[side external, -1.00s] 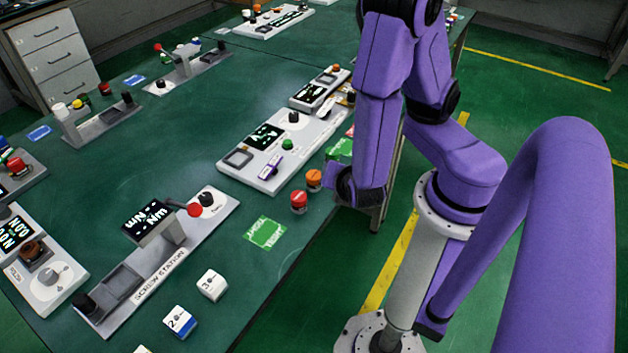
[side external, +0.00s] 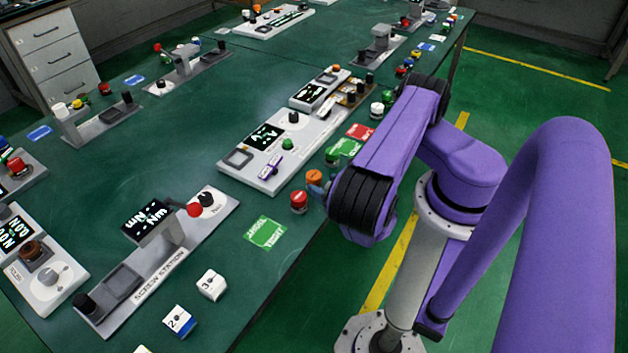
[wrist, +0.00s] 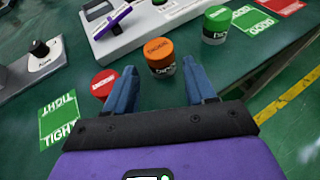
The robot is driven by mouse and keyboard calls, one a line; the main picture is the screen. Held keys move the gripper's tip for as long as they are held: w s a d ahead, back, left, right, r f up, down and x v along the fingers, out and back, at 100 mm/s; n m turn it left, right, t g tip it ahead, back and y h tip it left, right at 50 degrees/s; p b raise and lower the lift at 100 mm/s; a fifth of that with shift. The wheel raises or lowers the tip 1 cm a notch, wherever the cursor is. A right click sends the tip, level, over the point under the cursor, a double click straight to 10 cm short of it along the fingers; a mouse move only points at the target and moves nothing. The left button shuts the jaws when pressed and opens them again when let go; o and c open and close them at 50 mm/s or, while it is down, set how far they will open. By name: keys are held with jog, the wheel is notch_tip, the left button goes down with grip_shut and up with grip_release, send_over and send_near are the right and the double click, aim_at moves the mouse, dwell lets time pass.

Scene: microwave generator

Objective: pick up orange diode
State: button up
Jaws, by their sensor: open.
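The orange diode (wrist: 159,58) is a short cylinder with an orange top and a dark lower part with lettering. It stands upright on the green table. In the wrist view it lies ahead of my gripper (wrist: 160,82), between the lines of the two blue fingers, nearer the right one. The fingers are apart and empty. In the side view the orange diode (side external: 313,178) shows beside my purple arm, near the table edge; the fingers are hidden there behind my arm.
A red-topped cylinder (wrist: 104,82) stands close to the left finger. A green-topped cylinder (wrist: 216,24) stands to the right of the diode. A grey-white panel station (wrist: 140,22) lies behind. A green card (wrist: 60,120) lies at left. The table edge is close at right.

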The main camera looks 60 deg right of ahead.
aim_at(318, 182)
jog(key=shift+x, duration=3.05)
jog(key=c, duration=0.8)
